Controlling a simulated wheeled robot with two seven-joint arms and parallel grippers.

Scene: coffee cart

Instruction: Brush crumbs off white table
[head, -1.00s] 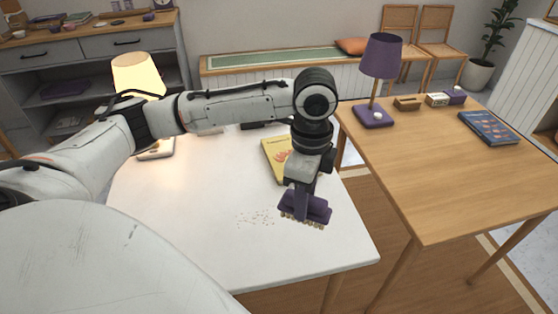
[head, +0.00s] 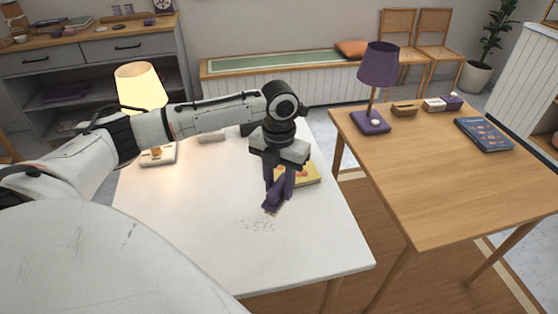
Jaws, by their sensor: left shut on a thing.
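The white table (head: 190,235) fills the middle of the head view. A small patch of brown crumbs (head: 257,225) lies on it, near the middle of its front half. My left gripper (head: 280,172) points down above the table and is shut on a purple brush (head: 273,200). The brush is seen narrow side on, its lower end just behind the crumbs. I cannot tell whether its bristles touch the table. My right gripper is not in view.
A yellow book (head: 308,174) lies behind the brush, partly hidden by my gripper. A lit lamp (head: 140,88) stands at the table's back left. A wooden table (head: 440,185) with a purple lamp (head: 378,65) and blue book (head: 483,134) stands to the right. The white table's front is clear.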

